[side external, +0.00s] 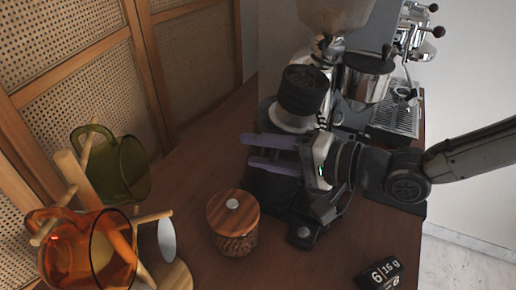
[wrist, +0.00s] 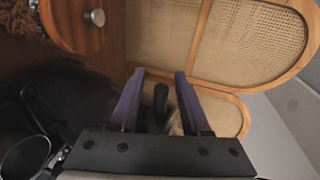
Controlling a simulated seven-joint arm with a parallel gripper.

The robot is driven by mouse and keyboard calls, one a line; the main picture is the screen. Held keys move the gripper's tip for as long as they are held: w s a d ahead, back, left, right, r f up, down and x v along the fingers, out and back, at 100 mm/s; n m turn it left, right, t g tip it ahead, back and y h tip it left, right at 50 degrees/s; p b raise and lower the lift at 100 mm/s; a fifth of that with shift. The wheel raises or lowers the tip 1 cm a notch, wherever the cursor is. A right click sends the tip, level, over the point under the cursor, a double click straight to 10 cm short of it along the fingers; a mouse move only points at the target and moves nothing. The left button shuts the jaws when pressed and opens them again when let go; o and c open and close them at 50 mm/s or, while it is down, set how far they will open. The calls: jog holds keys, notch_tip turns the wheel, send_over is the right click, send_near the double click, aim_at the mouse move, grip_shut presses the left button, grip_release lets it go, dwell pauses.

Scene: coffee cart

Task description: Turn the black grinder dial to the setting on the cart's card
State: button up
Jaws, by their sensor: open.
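The grinder stands at the back centre in the side view, with a clear hopper (side external: 335,15) on top. The black ribbed collar (side external: 302,92) on its front left looks like the dial; its setting marks are too small to read. My gripper (side external: 249,150) is open, its two purple fingers pointing left, below and in front of the collar and apart from it. In the wrist view my gripper (wrist: 160,74) has a dark upright knob (wrist: 160,98) between its fingers; I cannot tell what it belongs to. A black card or block (side external: 382,273) at the front right reads "9" and "16 g".
A round wooden lidded jar (side external: 233,213) stands in front of my gripper. A wooden mug tree with an orange mug (side external: 85,255) and a green mug (side external: 122,170) is at left. An espresso machine (side external: 398,105) stands at back right. Cane panels (side external: 65,90) line the left.

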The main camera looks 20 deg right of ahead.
jog(key=shift+w+a, duration=0.2)
grip_shut()
dwell(1.4)
